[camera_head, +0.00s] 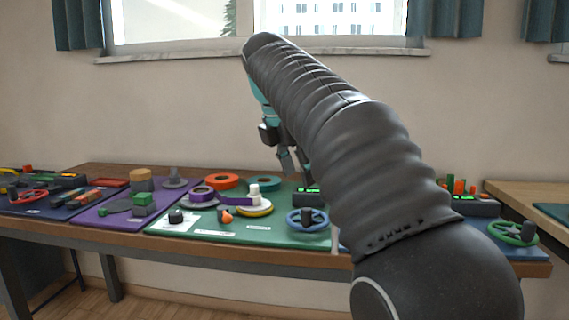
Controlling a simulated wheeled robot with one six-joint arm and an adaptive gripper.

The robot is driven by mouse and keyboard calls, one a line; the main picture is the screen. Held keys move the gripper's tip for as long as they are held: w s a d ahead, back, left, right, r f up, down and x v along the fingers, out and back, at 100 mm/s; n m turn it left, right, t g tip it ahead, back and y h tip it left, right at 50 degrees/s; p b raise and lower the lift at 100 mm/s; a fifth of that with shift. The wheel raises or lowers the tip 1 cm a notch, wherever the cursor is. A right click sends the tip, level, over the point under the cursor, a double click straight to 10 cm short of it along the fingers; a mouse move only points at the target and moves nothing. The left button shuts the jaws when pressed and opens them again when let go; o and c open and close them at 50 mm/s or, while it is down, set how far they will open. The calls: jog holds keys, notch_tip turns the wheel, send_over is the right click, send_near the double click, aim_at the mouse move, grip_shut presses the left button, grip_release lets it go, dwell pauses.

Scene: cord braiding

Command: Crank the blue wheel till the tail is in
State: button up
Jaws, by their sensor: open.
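The blue wheel (294,222) with a dark upright handle stands at the front right of the green board (185,230). My gripper (294,168) is open and empty, hanging above and behind the wheel, apart from it. My arm hides part of the board's right side. A purple strip (236,201) runs from a purple reel (203,193) toward a white post (254,190) in a yellow ring (257,209). I cannot tell where its tail end lies.
A dark box with a green display (307,196) stands behind the wheel. Orange (222,181) and teal (264,184) rolls lie at the back. An orange-tipped knob (226,216) and black knob (176,216) sit in front. A green wheel (513,233) stands at the right.

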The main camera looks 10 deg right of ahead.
aim_at(305, 209)
jog(key=w+d+f, duration=0.1)
jog(key=f, duration=0.3)
jog(key=w+d+f+n+b, duration=0.1)
jog(key=w+f, duration=0.1)
jog(key=f, duration=0.2)
jog(key=w+d+f+n, duration=0.1)
jog(key=w+f, duration=0.1)
jog(key=f, duration=0.1)
jog(key=shift+d+f, duration=0.2)
jog(key=shift+f, duration=0.2)
grip_shut()
dwell(0.4)
